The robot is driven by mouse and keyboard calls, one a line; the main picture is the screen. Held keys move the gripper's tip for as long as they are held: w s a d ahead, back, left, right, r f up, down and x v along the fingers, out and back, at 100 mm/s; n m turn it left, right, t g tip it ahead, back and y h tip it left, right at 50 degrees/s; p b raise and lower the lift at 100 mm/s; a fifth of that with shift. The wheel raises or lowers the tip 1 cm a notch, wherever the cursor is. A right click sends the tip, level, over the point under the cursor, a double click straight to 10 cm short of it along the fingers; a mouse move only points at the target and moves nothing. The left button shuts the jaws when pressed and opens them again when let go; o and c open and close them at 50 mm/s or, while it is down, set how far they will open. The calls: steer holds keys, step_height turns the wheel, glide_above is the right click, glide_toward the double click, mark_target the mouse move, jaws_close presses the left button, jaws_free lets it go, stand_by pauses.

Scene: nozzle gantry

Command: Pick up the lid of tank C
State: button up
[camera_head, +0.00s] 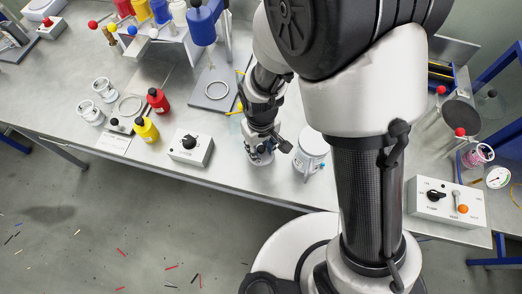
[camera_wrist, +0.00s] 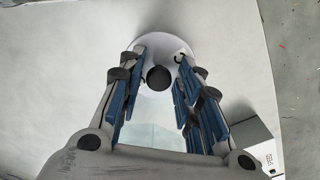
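In the wrist view a pale round lid (camera_wrist: 151,45) with a dark round knob (camera_wrist: 158,78) lies beyond my fingers. My gripper (camera_wrist: 160,62) is open, with one blue-padded finger on each side of the knob and gaps between. A clear greenish surface (camera_wrist: 155,128) shows between the fingers, nearer the palm. In the head view my gripper (camera_head: 259,155) points down over the bench near its front edge. A white round tank (camera_head: 311,148) stands just right of it. No tank letter is readable, and I cannot tell which tank the lid belongs to.
A switch box (camera_head: 191,148) stands left of my gripper; a box also shows in the wrist view (camera_wrist: 240,140). Yellow (camera_head: 146,130) and red (camera_head: 158,101) bottles stand farther left. A plate with a ring (camera_head: 213,91) lies behind. Another control box (camera_head: 445,202) sits at right.

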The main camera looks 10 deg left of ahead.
steer(key=shift+s+d+f, duration=0.2)
steer(key=shift+s+f, duration=0.05)
steer(key=shift+f, duration=0.05)
jaws_close()
steer(key=shift+r, duration=0.1)
